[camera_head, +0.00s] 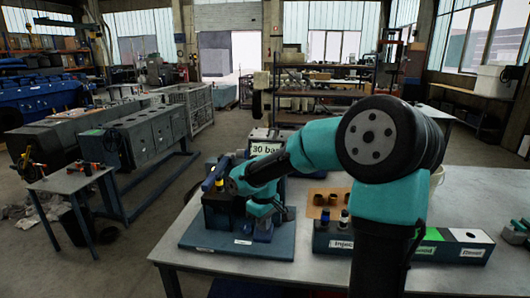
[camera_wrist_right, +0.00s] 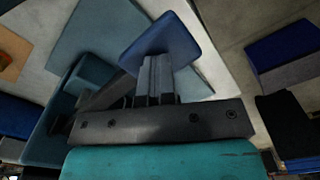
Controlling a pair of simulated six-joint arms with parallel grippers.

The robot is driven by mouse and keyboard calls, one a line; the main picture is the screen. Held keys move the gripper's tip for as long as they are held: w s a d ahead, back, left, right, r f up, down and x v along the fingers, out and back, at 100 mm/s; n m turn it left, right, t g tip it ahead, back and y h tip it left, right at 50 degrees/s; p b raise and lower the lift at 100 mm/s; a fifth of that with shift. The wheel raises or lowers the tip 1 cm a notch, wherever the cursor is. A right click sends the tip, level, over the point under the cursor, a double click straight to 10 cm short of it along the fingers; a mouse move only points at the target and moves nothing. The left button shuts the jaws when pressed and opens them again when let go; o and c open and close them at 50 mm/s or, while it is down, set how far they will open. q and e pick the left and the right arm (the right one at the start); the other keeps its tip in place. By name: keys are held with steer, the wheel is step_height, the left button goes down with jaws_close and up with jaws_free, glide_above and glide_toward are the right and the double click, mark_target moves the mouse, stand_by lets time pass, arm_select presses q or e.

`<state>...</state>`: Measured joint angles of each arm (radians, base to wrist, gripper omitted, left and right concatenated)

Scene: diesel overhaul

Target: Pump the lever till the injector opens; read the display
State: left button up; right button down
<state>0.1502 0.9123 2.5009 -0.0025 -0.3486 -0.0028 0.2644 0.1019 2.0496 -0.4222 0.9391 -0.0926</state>
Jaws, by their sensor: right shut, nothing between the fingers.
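The injector tester, a dark blue-black block (camera_head: 218,215), stands on a blue-grey base plate (camera_head: 215,243) at the table's left end. A blue lever (camera_head: 214,178) slants up at its top left. The display (camera_head: 266,149) behind shows "30 ba", its right part hidden by my arm. My right gripper (camera_head: 264,212) is beside the block, on its right. In the right wrist view, my right gripper (camera_wrist_right: 158,85) is shut and empty, with its fingertips in front of a blue pad (camera_wrist_right: 165,42); I cannot tell if they touch. The injector is not clearly distinguishable. My left gripper is not in view.
A long tray (camera_head: 330,245) with labelled green and white sections lies to the right, partly behind my right arm. Brown cups (camera_head: 325,199) stand on a tan board behind it. Bare table (camera_head: 480,205) shows at right. A small side table (camera_head: 70,182) stands at left.

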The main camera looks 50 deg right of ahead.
steer(key=shift+f, duration=1.7)
steer(key=shift+s+a+r, duration=0.1)
steer(key=shift+a+r, duration=0.05)
steer(key=shift+r, duration=2.05)
steer(key=shift+s+a+r, duration=0.1)
steer(key=shift+r, duration=2.05)
steer(key=shift+w+d+f, duration=0.1)
steer(key=shift+f, duration=2.1)
steer(key=shift+w+d+f, duration=0.1)
steer(key=shift+f, duration=2.05)
steer(key=shift+s+a+r, duration=0.1)
steer(key=shift+a+r, duration=0.05)
steer(key=shift+r, duration=2.05)
steer(key=shift+s+a+r, duration=0.1)
steer(key=shift+a+r, duration=0.05)
steer(key=shift+r, duration=2)
steer(key=shift+f, duration=0.1)
